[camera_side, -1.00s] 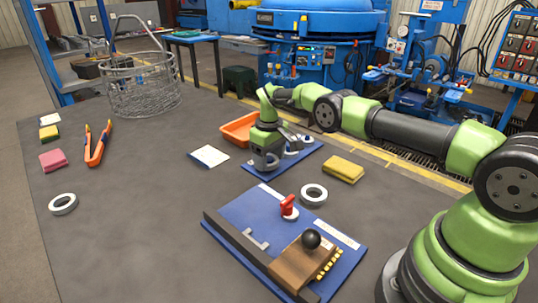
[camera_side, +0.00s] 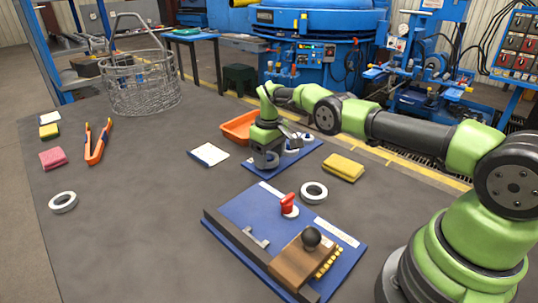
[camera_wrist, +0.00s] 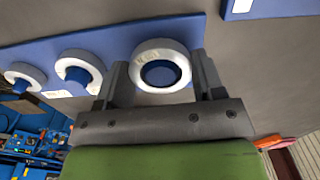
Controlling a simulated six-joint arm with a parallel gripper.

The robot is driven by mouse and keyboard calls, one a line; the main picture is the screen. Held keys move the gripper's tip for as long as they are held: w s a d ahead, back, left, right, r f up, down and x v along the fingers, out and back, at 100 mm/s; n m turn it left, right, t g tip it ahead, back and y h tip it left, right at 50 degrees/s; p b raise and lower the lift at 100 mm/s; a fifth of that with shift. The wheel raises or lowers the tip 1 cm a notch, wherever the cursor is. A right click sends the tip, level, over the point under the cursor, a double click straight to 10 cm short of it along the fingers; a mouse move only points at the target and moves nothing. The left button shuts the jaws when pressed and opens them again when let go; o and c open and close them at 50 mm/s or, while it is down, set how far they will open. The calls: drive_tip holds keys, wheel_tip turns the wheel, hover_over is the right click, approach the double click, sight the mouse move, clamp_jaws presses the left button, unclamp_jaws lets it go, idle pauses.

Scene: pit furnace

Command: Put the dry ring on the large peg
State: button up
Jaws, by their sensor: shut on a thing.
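My gripper (camera_side: 266,163) is over the near left end of a small blue board (camera_side: 300,158) in the side view. In the wrist view my gripper (camera_wrist: 159,68) is shut on a white ring (camera_wrist: 142,52), one finger on each side. A round blue peg top (camera_wrist: 160,74) shows inside this ring; how far the ring is down on it cannot be told. Two other white rings (camera_wrist: 22,70) (camera_wrist: 80,60) surround blue pegs further left on the same board. I cannot tell which ring is the dry one.
A yellow sponge (camera_side: 343,168), an orange tray (camera_side: 238,128) and a blue fixture board (camera_side: 245,215) with a red knob surround the small board.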

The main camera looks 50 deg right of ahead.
drive_tip(key=shift+r, duration=0.15)
drive_tip(key=shift+r, duration=0.65)
drive_tip(key=shift+s+f, duration=0.1)
drive_tip(key=shift+f, duration=1.1)
idle(0.9)
drive_tip(key=shift+r, duration=0.35)
drive_tip(key=shift+r, duration=0.45)
idle(0.8)
drive_tip(key=o, duration=0.8)
drive_tip(key=shift+c, duration=0.2)
